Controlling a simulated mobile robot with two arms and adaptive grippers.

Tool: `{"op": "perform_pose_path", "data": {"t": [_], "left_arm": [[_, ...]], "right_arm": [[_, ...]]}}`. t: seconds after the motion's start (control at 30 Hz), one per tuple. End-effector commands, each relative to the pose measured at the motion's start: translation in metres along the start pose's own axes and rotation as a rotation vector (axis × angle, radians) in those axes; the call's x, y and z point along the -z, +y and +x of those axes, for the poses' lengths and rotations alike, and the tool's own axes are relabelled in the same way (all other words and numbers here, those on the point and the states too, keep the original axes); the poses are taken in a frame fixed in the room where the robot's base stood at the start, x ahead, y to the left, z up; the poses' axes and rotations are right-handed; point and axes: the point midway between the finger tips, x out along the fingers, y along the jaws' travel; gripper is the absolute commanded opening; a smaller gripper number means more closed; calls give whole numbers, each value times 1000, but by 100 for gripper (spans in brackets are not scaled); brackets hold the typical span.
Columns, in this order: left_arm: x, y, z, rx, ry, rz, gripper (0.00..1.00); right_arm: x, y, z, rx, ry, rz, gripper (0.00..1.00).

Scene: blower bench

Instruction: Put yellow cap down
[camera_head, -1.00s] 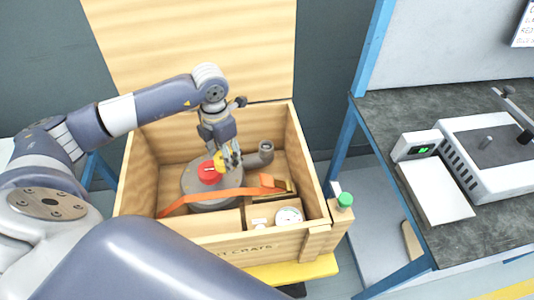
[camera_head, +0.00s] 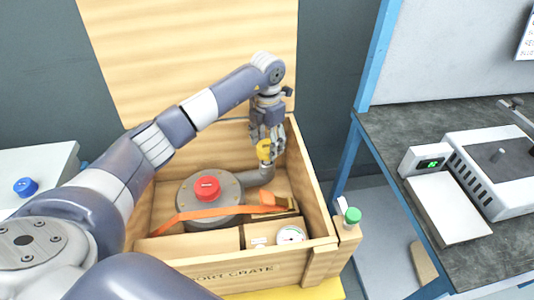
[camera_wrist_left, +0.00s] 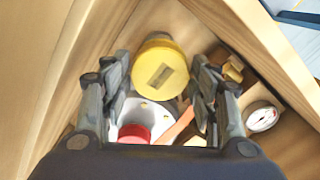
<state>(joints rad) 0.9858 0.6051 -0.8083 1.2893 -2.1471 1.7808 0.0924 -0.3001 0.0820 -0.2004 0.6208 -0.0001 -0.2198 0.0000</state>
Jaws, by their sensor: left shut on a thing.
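My left gripper (camera_head: 268,147) is shut on the yellow cap (camera_head: 263,151). It holds the cap at the upper end of the grey pipe elbow (camera_head: 259,175), inside the wooden crate (camera_head: 160,240). I cannot tell whether the cap touches the pipe. In the left wrist view the yellow cap (camera_wrist_left: 160,70) sits between the fingertips, with a label on its face. The round grey blower (camera_head: 184,200) in the crate has a red cap (camera_head: 207,187) on top. My right gripper is not in view.
An orange strap (camera_head: 215,213) crosses the crate. A gauge (camera_head: 290,235) is at its front. A dark bench (camera_head: 463,262) with a white device (camera_head: 488,175) is at the right. A blue cap (camera_head: 25,187) lies on the left table.

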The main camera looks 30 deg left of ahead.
Motion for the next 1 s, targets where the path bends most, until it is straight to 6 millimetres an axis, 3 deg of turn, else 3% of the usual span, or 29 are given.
{"op": "perform_pose_path", "data": {"t": [0.3, 0.57, 1.0], "left_arm": [[0, -1, 36, 1, 0, 0, 40], [0, 0, 34, 0, 0, 0, 40], [0, 0, 47, -1, 0, -1, 40]], "right_arm": [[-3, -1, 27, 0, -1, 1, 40], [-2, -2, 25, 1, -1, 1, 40], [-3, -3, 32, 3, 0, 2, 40]]}}
